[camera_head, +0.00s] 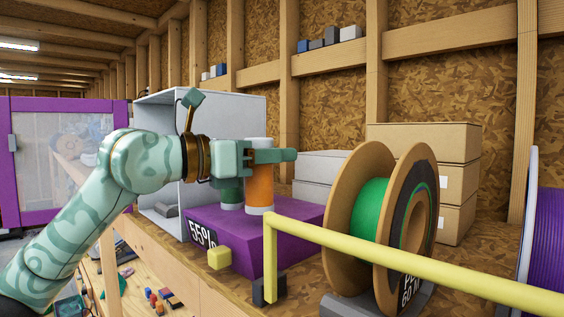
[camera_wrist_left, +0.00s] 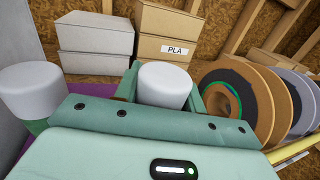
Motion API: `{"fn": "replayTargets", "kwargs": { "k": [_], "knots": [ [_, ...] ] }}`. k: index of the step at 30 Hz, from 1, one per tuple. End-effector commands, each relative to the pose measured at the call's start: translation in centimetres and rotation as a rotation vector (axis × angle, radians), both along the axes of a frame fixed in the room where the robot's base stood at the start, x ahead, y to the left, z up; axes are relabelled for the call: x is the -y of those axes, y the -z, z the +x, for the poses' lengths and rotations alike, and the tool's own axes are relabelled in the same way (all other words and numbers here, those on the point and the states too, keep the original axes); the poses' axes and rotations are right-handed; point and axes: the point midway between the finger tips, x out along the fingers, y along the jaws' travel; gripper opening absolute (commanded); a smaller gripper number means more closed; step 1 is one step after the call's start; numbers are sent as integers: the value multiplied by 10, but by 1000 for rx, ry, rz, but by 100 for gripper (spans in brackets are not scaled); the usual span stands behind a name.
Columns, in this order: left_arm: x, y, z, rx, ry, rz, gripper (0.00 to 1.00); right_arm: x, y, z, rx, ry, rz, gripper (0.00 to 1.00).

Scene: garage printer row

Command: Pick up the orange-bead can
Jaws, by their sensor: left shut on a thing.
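The orange-bead can (camera_head: 260,188) is upright at the purple box (camera_head: 282,232), which is marked 55%. Its white base is at the box's top; I cannot tell whether it still touches. My left gripper (camera_head: 272,156) is shut on the can near its upper end. In the left wrist view the can's white lid (camera_wrist_left: 164,84) shows between the two fingers, and its orange body is hidden. A green can (camera_head: 231,193) stands just left of it, partly behind my gripper; its white lid (camera_wrist_left: 32,90) shows in the left wrist view. My right gripper is not in view.
A yellow rail (camera_head: 400,258) crosses in front on the right. A spool with green filament (camera_head: 370,208) stands right of the box. Cardboard boxes (camera_head: 455,180) and grey boxes (camera_head: 316,168) stand behind. A grey open enclosure (camera_head: 160,120) is at the left.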

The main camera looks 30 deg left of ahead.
Motion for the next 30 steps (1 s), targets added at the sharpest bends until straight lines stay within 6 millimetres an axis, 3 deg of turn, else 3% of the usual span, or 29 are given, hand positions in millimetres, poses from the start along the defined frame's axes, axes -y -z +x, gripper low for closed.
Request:
{"fn": "replayTargets", "kwargs": {
  "k": [30],
  "knots": [
    [-41,2,-115,-1,-3,-1,8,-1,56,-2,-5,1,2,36]
  ]
}}
